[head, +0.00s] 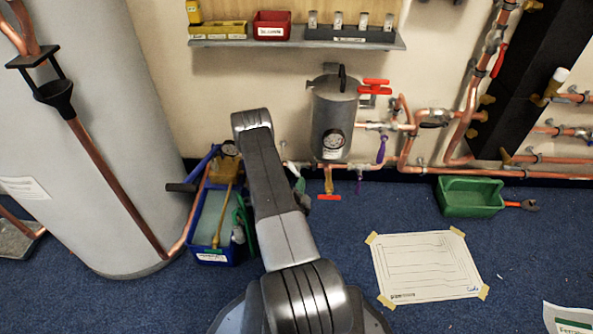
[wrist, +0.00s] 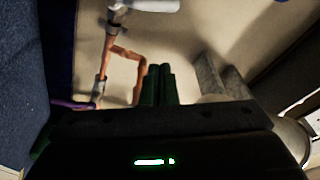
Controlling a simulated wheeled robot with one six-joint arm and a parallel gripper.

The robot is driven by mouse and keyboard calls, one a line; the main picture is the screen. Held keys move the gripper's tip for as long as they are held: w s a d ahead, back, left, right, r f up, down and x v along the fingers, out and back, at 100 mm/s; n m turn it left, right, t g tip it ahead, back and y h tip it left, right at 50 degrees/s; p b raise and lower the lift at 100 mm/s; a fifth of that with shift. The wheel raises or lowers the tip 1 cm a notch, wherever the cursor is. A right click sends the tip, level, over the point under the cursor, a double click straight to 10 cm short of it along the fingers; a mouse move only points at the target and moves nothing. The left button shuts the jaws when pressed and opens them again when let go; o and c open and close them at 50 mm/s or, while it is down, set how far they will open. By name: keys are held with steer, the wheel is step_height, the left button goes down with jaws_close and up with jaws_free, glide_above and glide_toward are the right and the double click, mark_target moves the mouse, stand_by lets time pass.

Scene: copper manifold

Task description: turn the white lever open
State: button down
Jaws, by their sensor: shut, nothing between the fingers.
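A white lever (wrist: 150,5) shows at the top edge of the wrist view, partly cut off, attached to a valve on a pipe run. My gripper (wrist: 158,72) is shut and empty, with its dark green fingers together. In that picture the lever lies beyond the fingertips, with a gap between. In the head view my arm hides the gripper. A small pale piece (head: 292,168) shows just right of my arm there, too small to tell whether it is the lever.
A grey tank (head: 333,115) with a gauge stands among copper pipes, red levers (head: 376,82) and a purple lever (head: 381,150). A blue crate (head: 212,256) of tools sits left of my arm. A green bin (head: 470,212) and paper sheet (head: 427,264) lie on the carpet at right.

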mark_target(294, 170)
steer(key=w+a+f+m+b, duration=0.1)
steer(key=w+b, duration=0.3)
steer(key=w, duration=0.4)
steer(key=shift+w+a+f+b, duration=0.15)
steer(key=shift+a+f+b, duration=0.2)
steer(key=shift+a, duration=0.2)
